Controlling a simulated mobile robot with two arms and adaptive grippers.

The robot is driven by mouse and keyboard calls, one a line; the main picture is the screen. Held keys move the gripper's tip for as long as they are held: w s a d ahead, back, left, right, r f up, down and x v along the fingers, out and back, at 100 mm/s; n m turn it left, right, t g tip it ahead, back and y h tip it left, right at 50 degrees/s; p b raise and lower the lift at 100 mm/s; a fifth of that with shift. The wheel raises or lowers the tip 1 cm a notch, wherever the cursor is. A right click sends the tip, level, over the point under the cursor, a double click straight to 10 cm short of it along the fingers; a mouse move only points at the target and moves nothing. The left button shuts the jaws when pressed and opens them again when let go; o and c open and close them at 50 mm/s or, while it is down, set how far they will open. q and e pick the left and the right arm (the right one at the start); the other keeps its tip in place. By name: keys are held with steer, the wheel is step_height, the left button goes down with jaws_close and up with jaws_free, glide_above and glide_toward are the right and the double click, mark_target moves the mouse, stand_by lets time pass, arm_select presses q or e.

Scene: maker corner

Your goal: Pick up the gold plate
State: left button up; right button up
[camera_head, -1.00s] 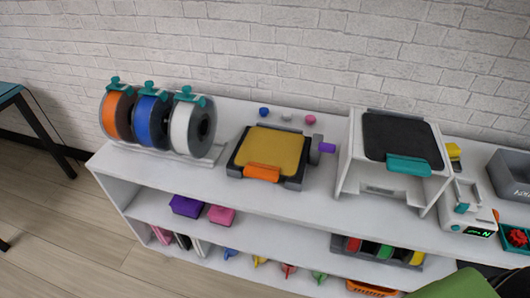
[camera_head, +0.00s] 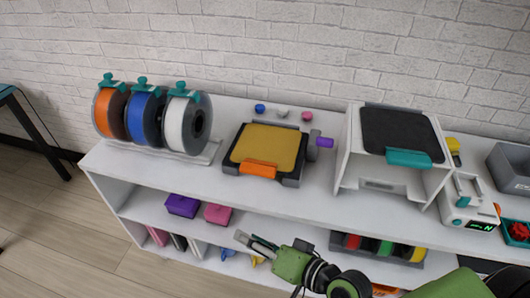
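The gold plate (camera_head: 266,147) lies flat on a dark base (camera_head: 235,170) on the top of the white shelf unit. It has an orange tab (camera_head: 258,170) at its front edge, and a grey knob with a purple handle sits at the base's right side. My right gripper (camera_head: 243,241) is in front of the shelf, below and in front of the plate and clear of it. Its two fingers point left, and a gap seems to show between them, with nothing held. My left gripper is not in view.
Spools (camera_head: 186,122) on a rack stand left of the plate. A white box-shaped stand with a dark top (camera_head: 398,135) is to the right. Small blue, white and pink knobs (camera_head: 260,109) sit behind. Purple and pink boxes (camera_head: 182,205) are on the shelf below. The top in front of the plate is clear.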

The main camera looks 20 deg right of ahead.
steer(key=w+d+r+m+t+h, duration=0.1)
steer(key=w+d+r+m+t, duration=0.25)
steer(key=m, duration=0.25)
steer(key=m+t+h, duration=0.3)
steer(key=m, duration=0.2)
glide_toward(255, 165)
steer(key=shift+g, duration=0.25)
steer(key=w, duration=0.1)
steer(key=w+p, duration=0.1)
steer(key=w, duration=0.1)
steer(key=w+p, duration=0.1)
steer(key=w, duration=0.1)
steer(key=shift+a+f, duration=0.2)
steer(key=shift+a, duration=0.05)
steer(key=shift+w+a+f+p, duration=0.15)
steer(key=shift+w+a, duration=0.1)
steer(key=shift+w, duration=1.25)
steer(key=shift+w+a+r+p, duration=0.1)
steer(key=shift+w+a+p, duration=0.1)
steer(key=shift+w, duration=1.25)
jaws_close()
